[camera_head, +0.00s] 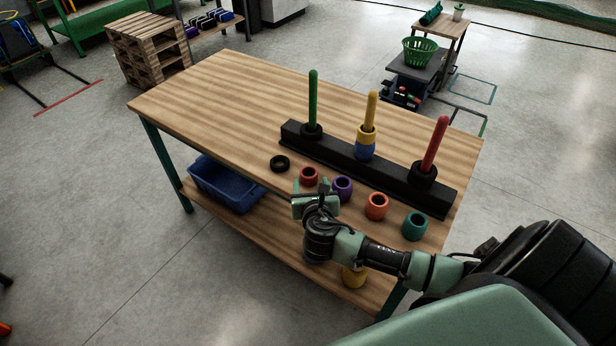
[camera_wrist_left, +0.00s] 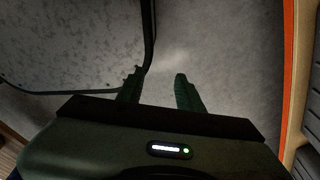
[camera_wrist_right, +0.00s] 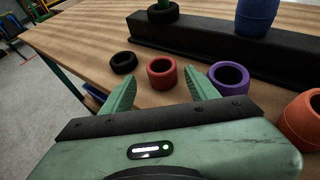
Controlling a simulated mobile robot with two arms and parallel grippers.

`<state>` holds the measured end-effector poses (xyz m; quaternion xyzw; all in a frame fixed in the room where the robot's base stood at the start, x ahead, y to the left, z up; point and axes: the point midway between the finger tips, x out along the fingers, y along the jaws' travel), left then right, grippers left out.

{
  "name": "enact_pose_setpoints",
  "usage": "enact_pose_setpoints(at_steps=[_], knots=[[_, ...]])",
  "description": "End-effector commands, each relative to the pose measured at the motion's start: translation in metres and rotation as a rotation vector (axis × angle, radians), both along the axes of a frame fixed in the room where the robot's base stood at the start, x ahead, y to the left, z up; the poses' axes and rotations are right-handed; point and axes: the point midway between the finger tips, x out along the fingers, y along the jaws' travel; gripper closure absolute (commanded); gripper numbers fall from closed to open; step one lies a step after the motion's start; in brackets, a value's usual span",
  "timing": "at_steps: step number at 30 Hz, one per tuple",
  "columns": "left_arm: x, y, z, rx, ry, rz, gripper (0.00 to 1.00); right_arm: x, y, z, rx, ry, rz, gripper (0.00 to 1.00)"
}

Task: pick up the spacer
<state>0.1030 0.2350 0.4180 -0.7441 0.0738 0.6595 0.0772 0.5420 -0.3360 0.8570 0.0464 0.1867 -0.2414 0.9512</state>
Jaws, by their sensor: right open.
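Several ring-shaped spacers lie on the wooden table: a thin black ring (camera_head: 280,163), a red one (camera_head: 308,176), a purple one (camera_head: 342,188), an orange one (camera_head: 376,206) and a teal one (camera_head: 414,226). I cannot tell which one is meant by the spacer. My right gripper (camera_head: 306,196) is open and empty at the table's near edge. In the right wrist view its fingers (camera_wrist_right: 160,80) point towards the red spacer (camera_wrist_right: 162,72), apart from it. The purple spacer (camera_wrist_right: 229,77) is just right of them. My left gripper (camera_wrist_left: 158,82) is open and empty, away from the spacers.
A black rack (camera_head: 385,169) holds green, yellow and red pegs. Black rings sit on the green and red pegs; blue and yellow spacers stack on the yellow one. A blue bin (camera_head: 228,186) and a yellow object (camera_head: 353,277) are below. The tabletop's left half is clear.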

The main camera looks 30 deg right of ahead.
Motion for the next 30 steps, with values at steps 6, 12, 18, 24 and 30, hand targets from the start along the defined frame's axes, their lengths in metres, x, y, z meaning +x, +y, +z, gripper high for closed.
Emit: enact_pose_setpoints(at_steps=[6, 12, 18, 24, 30], knots=[[-0.036, 0.011, -0.024, 0.014, 0.052, 0.000, 0.64, 0.002, -0.001, -0.022, 0.000, -0.001, -0.001, 0.41], [-0.021, 0.004, -0.022, 0.005, 0.031, 0.001, 0.64, 0.018, -0.010, -0.028, 0.001, -0.002, -0.002, 0.41], [-0.009, -0.003, -0.019, -0.003, 0.011, 0.000, 0.64, 0.039, -0.022, -0.037, 0.001, -0.001, -0.003, 0.41], [-0.010, -0.003, -0.020, -0.003, 0.014, -0.001, 0.64, 0.060, -0.033, -0.048, 0.001, -0.001, -0.002, 0.41], [-0.014, -0.002, -0.021, -0.002, 0.020, -0.002, 0.64, 0.064, -0.036, -0.050, 0.002, -0.001, -0.001, 0.41]])
